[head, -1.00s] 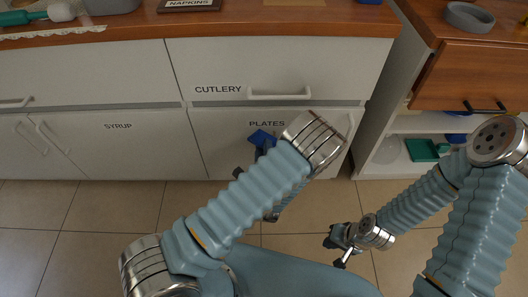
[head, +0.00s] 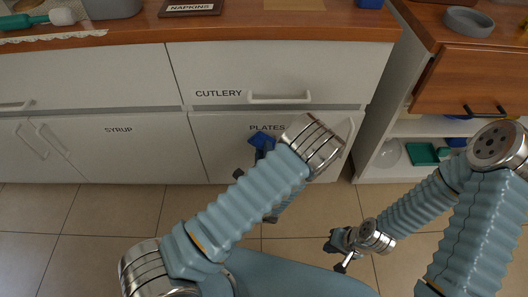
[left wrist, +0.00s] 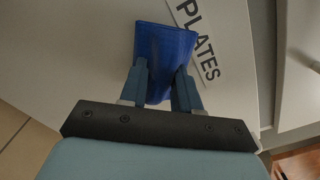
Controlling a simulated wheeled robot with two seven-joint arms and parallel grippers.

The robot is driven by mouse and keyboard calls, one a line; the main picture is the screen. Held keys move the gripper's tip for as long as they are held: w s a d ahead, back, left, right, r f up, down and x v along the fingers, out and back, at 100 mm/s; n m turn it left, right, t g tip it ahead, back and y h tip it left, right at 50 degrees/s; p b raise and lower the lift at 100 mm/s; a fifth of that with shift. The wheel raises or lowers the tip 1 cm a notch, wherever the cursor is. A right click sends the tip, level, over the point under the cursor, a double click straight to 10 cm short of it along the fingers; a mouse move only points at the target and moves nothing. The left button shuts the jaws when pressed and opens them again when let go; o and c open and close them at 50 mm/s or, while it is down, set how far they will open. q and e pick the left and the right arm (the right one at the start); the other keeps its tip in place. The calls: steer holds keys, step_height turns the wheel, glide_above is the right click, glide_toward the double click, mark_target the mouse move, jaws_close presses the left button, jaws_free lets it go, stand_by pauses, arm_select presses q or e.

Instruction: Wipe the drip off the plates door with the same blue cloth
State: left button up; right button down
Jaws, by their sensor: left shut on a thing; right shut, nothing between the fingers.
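The plates door (head: 222,150) is the white cabinet door under the cutlery drawer, and it is closed. Its label shows in the left wrist view, where the door (left wrist: 95,65) fills much of the picture. My left gripper (left wrist: 160,85) is shut on the blue cloth (left wrist: 163,50), which lies at the door face beside the PLATES label. In the head view the cloth (head: 262,140) shows just below the label, and my arm hides part of the door. I see no drip; it may be behind the cloth or arm. My right gripper (head: 338,254) is shut and empty above the floor.
The cutlery drawer (head: 220,72) above and the syrup door (head: 110,145) to the left are closed. An open shelf at right holds a green box (head: 421,153) and a clear round dish (head: 388,153). The tiled floor is clear.

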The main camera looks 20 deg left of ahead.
arm_select(q)
steer(key=shift+w+a, duration=0.15)
steer(key=shift+w, duration=0.4)
steer(key=w+d+b, duration=0.2)
steer(key=d, duration=0.5)
steer(key=shift+d, duration=0.4)
steer(key=shift+a, duration=0.1)
steer(key=shift+s+a, duration=0.35)
steer(key=shift+a, duration=0.95)
steer(key=shift+s+a, duration=0.3)
steer(key=shift+a, duration=1)
steer(key=shift+s+a, duration=0.35)
steer(key=shift+a, duration=0.95)
